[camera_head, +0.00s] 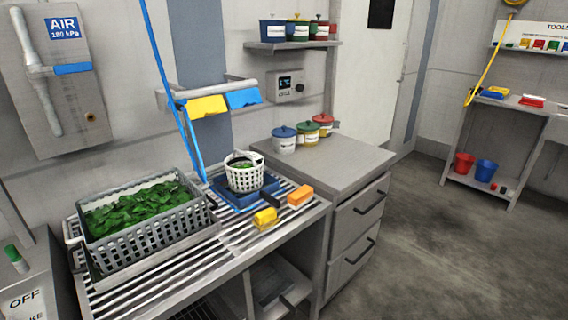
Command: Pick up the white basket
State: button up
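The white basket (244,177) is a small round perforated basket. It stands upright on a blue base (229,199) on the slatted metal counter, right of the large grey crate. A little green shows inside it, and a dark handle or rim piece shows at its top. My gripper is not in view.
A grey crate (152,244) of green leaves fills the left of the slatted counter (283,232). Yellow (265,218) and orange (300,196) blocks lie right of the basket. A blue hose (172,85) hangs behind. Lidded canisters (284,140) stand on the cabinet. The floor at right is clear.

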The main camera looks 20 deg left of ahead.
aim_at(247, 178)
jog(key=u, duration=0.25)
jog(key=i, duration=1.05)
jog(key=u, duration=0.6)
